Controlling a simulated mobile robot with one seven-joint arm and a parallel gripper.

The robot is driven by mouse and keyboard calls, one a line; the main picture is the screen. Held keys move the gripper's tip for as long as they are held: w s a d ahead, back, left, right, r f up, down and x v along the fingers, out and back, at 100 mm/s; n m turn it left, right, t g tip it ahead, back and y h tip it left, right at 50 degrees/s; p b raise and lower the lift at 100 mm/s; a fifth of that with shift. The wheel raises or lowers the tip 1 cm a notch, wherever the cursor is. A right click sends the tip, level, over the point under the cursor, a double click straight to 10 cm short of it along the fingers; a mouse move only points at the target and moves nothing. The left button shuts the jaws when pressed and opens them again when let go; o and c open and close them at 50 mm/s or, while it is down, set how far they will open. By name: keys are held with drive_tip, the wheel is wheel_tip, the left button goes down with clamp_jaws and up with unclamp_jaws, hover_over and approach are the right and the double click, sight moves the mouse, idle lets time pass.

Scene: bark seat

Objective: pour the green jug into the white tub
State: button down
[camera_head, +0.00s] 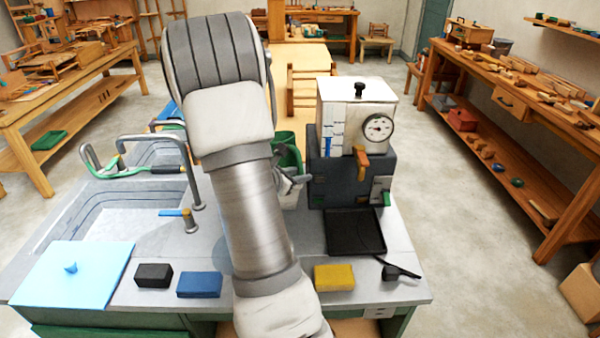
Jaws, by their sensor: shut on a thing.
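The green jug (289,156) shows only in part, just right of my arm's wrist, over the counter and left of the dark machine. My gripper (292,181) shows as a few grey parts at the jug, mostly behind my arm, and is shut on the jug. I cannot tell how far the jug is tilted or what is in it. A pale patch (291,199) below the gripper may be the white tub. My arm covers most of it, so its rim and contents are hidden.
A dark machine (340,184) with a white tank and dial stands right of the jug. A black tray (354,232) lies before it. Yellow (334,278), blue (200,285) and black (154,276) blocks lie along the front. A sink (100,215) with taps is at left.

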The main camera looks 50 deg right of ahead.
sight(299, 158)
drive_tip(key=shift+r+p, duration=0.35)
drive_tip(key=shift+p, duration=0.5)
drive_tip(key=shift+s+r+n+g+p, duration=0.15)
drive_tip(key=shift+r+n+g+p, duration=0.4)
drive_tip(key=shift+r+p, duration=1.4)
idle(0.4)
drive_tip(key=shift+w+r+n+g+y+p, duration=0.35)
drive_tip(key=shift+r+n+y+p, duration=0.15)
drive_tip(key=shift+p, duration=2.6)
drive_tip(key=shift+r, duration=0.1)
drive_tip(key=shift+w+r+n+p, duration=0.15)
drive_tip(key=shift+r+n+p, duration=0.1)
drive_tip(key=shift+r+p, duration=0.1)
drive_tip(key=shift+r+g, duration=0.3)
drive_tip(key=shift+g, duration=0.1)
drive_tip(key=shift+w+r+p, duration=0.1)
drive_tip(key=shift+r+p, duration=0.05)
drive_tip(key=shift+p, duration=0.2)
drive_tip(key=shift+w+d+r+n+g+y, duration=0.1)
drive_tip(key=shift+w+r+n+g, duration=0.3)
drive_tip(key=shift+r, duration=0.5)
drive_tip(key=shift+w+d+r+n+g+y, duration=0.2)
drive_tip(key=shift+r+n, duration=0.25)
drive_tip(key=shift+r, duration=0.5)
drive_tip(key=shift+w+a+r+n+g, duration=0.1)
drive_tip(key=shift+w+r+n+g, duration=0.25)
drive_tip(key=shift+r, duration=0.55)
drive_tip(key=shift+r+g, duration=0.1)
drive_tip(key=shift+g, duration=0.15)
